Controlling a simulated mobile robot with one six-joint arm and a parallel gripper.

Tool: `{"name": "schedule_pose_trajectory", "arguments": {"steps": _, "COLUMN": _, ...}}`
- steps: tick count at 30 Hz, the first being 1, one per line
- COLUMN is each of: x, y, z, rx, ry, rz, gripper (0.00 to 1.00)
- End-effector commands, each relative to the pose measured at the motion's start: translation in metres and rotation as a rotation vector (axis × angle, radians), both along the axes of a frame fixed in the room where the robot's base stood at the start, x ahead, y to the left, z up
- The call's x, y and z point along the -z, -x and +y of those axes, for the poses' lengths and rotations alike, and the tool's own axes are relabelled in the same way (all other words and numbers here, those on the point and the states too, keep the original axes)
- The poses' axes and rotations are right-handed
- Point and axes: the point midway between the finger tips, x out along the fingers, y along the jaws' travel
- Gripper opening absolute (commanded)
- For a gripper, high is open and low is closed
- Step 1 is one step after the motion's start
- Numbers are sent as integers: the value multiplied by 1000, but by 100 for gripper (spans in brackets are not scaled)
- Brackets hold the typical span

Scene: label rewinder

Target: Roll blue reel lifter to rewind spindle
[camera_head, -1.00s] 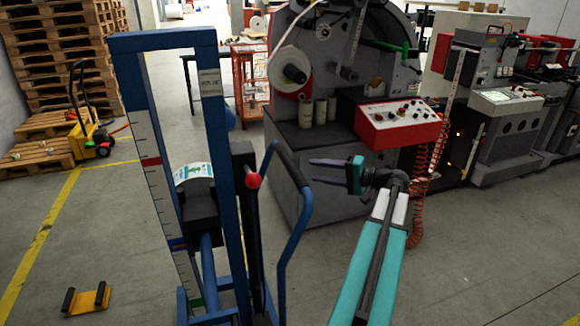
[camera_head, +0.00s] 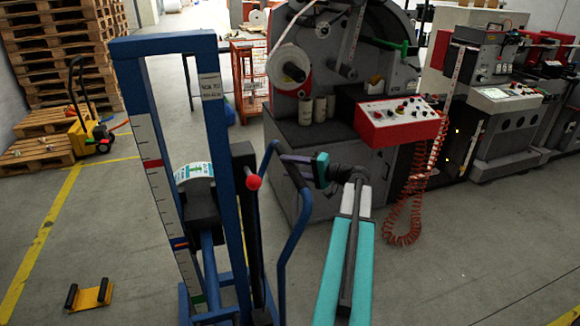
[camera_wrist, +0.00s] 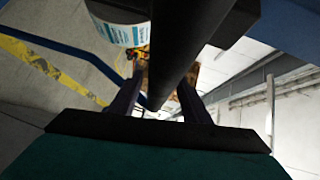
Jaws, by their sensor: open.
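The blue reel lifter (camera_head: 163,47) stands upright at left in the head view. It carries a label reel (camera_head: 194,173) and has a red knob (camera_head: 254,182) and a bent blue handle (camera_head: 296,232). My gripper (camera_head: 284,158) is open at the handle's upper part and overlaps it in this view. In the wrist view, a dark bar (camera_wrist: 182,60) runs between my open fingers (camera_wrist: 160,98); whether they touch is unclear. The rewinder (camera_head: 335,170) stands behind at the centre. A white reel (camera_head: 289,65) sits on it, with a short dark shaft (camera_head: 343,70) beside it. I cannot tell which is the rewind spindle.
A red control panel (camera_head: 398,122) with a coiled red hose (camera_head: 404,215) projects from the rewinder. Pallets (camera_head: 65,55) and a yellow pallet truck (camera_head: 88,133) stand at far left. Floor at right front is clear.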

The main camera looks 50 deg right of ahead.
Motion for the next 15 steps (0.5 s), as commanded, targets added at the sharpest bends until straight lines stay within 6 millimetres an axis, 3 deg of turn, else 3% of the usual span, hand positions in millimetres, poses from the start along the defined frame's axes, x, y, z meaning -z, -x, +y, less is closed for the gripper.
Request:
{"name": "schedule_pose_trajectory", "arguments": {"steps": 7, "x": 0, "y": 0, "z": 0, "rx": 0, "ry": 0, "rz": 0, "gripper": 43}}
{"name": "schedule_pose_trajectory", "arguments": {"steps": 15, "x": 0, "y": 0, "z": 1, "rx": -1, "ry": 0, "rz": 0, "gripper": 0}}
